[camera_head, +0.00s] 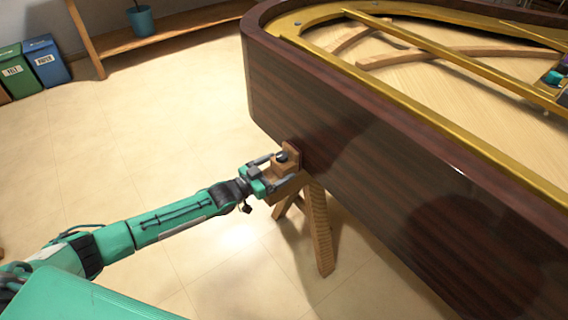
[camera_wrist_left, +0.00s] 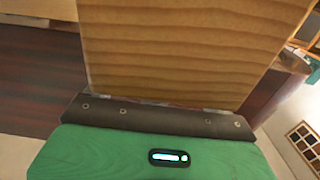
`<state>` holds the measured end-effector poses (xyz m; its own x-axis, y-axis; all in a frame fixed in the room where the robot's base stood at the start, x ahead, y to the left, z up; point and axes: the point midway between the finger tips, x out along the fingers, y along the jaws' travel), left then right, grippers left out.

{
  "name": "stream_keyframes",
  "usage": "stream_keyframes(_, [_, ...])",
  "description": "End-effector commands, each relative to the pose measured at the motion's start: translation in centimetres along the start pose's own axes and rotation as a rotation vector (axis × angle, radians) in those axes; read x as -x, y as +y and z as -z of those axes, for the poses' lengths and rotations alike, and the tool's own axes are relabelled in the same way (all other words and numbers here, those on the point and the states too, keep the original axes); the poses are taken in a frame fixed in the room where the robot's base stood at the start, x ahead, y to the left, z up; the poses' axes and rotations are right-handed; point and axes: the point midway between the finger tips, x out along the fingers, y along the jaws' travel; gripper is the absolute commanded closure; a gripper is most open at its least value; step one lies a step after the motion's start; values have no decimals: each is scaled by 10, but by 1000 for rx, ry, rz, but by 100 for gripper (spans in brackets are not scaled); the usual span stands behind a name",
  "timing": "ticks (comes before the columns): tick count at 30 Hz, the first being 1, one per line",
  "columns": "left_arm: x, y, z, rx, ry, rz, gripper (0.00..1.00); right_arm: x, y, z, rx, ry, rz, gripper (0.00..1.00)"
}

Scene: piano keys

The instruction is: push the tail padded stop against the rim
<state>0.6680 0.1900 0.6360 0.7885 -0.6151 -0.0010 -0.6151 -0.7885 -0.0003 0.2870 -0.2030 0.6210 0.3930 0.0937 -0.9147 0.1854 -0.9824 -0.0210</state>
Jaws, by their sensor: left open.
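The tail padded stop (camera_head: 291,154) is a small wooden piece with a dark knob, on top of a wooden stand at the piano's side. Its upright face is at the dark wooden rim (camera_head: 350,150); I cannot tell whether they touch. My left gripper (camera_head: 277,170) is open, with its fingers around or beside the stop's wooden body. In the left wrist view a broad wood-grained face (camera_wrist_left: 185,50) stands close in front of the green gripper body and hides what lies beyond. My right gripper is not in view.
The stand's wooden legs (camera_head: 320,230) reach the floor below the stop. The piano case fills the right side, with its gold frame (camera_head: 440,125) inside. Pale floor (camera_head: 150,150) is clear on the left. A shelf (camera_head: 180,27) and bins (camera_head: 47,62) stand at the back left.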

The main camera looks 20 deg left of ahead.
Motion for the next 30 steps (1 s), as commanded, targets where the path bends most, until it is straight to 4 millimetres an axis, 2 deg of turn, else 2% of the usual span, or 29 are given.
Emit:
stream_keyframes(3, [28,0,0,1,-3,0,15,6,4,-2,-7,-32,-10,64])
stream_keyframes(9, [69,0,0,2,-2,0,15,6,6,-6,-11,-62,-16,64])
stream_keyframes(15, [95,0,0,1,-1,0,15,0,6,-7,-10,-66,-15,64])
stream_keyframes(21, [104,0,0,1,1,-1,15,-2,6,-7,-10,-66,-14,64])
stream_keyframes(30, [104,0,0,1,1,0,15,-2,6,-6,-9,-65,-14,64])
